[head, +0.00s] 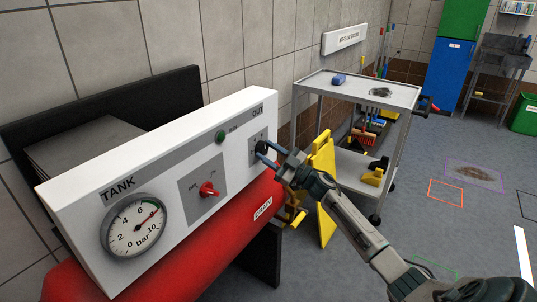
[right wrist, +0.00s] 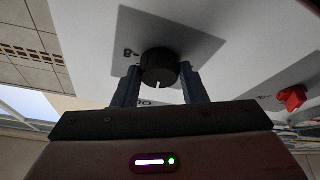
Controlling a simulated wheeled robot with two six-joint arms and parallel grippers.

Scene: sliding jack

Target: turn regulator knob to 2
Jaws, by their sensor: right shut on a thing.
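The regulator knob (right wrist: 159,68) is black and round with a white pointer line, on a grey plate of the white panel (head: 75,195). In the right wrist view its pointer line points toward my gripper, and the marks "8" and "10" show beside it. My right gripper (right wrist: 155,85) is shut on the knob, one finger on each side. The mark 2 cannot be made out. My left gripper is not in view.
The panel also carries a red valve knob (head: 208,189), a green button or lamp (head: 220,136) and a TANK gauge (head: 134,225) reading near 8. A red tank (head: 185,270) lies below. A yellow floor sign (head: 325,190) and a grey cart (head: 355,88) stand to the right.

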